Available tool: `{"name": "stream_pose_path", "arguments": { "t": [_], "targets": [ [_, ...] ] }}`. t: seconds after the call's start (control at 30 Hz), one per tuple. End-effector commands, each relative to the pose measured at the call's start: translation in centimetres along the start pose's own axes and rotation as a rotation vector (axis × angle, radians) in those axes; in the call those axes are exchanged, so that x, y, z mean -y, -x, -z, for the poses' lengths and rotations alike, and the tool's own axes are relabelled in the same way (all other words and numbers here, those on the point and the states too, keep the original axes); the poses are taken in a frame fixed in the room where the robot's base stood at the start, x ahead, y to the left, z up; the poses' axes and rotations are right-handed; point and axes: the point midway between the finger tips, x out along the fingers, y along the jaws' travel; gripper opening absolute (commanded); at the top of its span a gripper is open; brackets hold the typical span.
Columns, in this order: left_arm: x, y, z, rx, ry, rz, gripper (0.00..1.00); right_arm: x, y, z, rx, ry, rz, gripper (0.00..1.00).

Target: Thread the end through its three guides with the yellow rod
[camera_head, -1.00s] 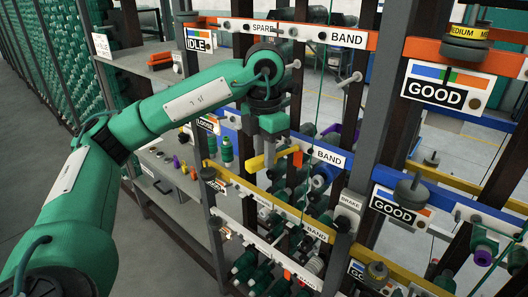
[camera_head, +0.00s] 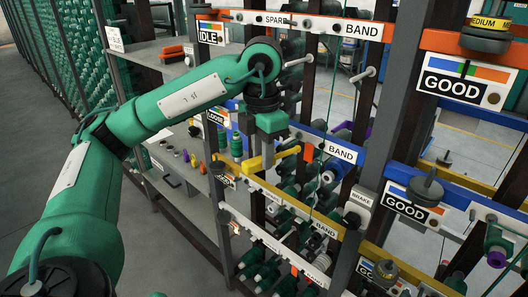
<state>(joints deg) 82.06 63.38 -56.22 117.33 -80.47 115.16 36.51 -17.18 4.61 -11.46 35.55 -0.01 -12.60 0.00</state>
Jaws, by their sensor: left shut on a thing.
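My left gripper (camera_head: 268,148) points down in front of the middle of the rack. It is shut on the yellow rod (camera_head: 283,156), which lies roughly level and reaches to the right, near a small orange piece (camera_head: 308,152). I cannot tell whether rod and orange piece touch. Green bobbins (camera_head: 283,222) sit on the lower rack behind and below the gripper. Thin green threads run up the rack, but the loose end and the three guides cannot be made out at this size. My right gripper is not in view.
Blue (camera_head: 313,142), orange (camera_head: 300,25) and yellow rails cross dark posts, with pegs sticking out. A grey post (camera_head: 398,110) stands right of the gripper. A grey shelf (camera_head: 170,172) with small spools is at left. The floor at far left is clear.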

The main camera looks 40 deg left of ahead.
Motion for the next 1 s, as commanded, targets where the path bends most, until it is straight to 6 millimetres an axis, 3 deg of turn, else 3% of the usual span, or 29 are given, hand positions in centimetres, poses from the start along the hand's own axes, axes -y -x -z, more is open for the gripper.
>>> {"name": "stream_pose_path", "arguments": {
  "t": [0.27,1.0],
  "targets": [
    [0.2,0.0,-0.5,0.000,-0.002,0.000,0.00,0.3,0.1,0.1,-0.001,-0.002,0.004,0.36],
    [2.1,0.0,-4.2,0.000,-0.001,0.000,0.00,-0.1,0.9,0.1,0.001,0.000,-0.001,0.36]
  ]
}}
